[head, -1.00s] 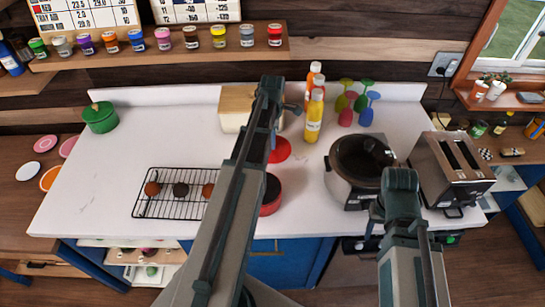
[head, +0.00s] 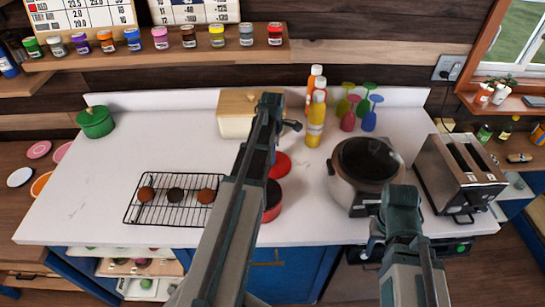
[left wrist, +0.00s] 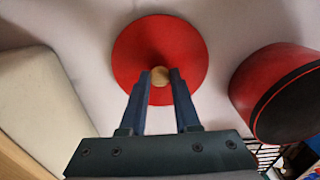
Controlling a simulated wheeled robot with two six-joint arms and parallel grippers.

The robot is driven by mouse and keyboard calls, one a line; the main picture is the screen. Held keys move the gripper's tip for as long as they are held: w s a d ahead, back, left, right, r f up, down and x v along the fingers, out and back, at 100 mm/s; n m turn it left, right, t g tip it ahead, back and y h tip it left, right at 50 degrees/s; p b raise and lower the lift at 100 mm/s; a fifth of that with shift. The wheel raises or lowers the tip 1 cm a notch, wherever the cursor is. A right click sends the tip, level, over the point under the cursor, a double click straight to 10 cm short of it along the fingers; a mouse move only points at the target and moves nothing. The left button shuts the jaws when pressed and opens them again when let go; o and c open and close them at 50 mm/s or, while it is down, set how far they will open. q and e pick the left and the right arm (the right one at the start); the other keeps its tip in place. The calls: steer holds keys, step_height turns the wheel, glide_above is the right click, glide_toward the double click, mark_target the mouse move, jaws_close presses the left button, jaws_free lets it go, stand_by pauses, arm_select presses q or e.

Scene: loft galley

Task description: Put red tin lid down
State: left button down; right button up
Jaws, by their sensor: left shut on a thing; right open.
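The red tin lid (head: 283,166) is a flat red disc with a pale wooden knob (left wrist: 159,76). My left gripper (left wrist: 160,73) is shut on the knob, and the lid shows beneath it in the left wrist view (left wrist: 135,50). In the head view the lid is over the white counter, partly behind my left arm; I cannot tell whether it touches the counter. The open red tin (head: 272,201) stands just in front of it, dark inside, also partly hidden. It is at the right of the left wrist view (left wrist: 272,92). My right gripper (head: 378,236) is open near the cooker's front.
A cream box (head: 236,124) stands behind the lid, with bottles (head: 315,122) and coloured goblets (head: 349,120) to its right. A wire rack (head: 160,213) with round items is left of the tin. The cooker (head: 350,185) and toaster (head: 460,180) are right. The counter's left is mostly clear.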

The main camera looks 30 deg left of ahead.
arm_select(q)
steer(key=shift+f, duration=0.15)
steer(key=c, duration=0.6)
jaws_free()
steer(key=shift+c, duration=0.2)
step_height(320, 180, up, 12)
steer(key=p, duration=1.2)
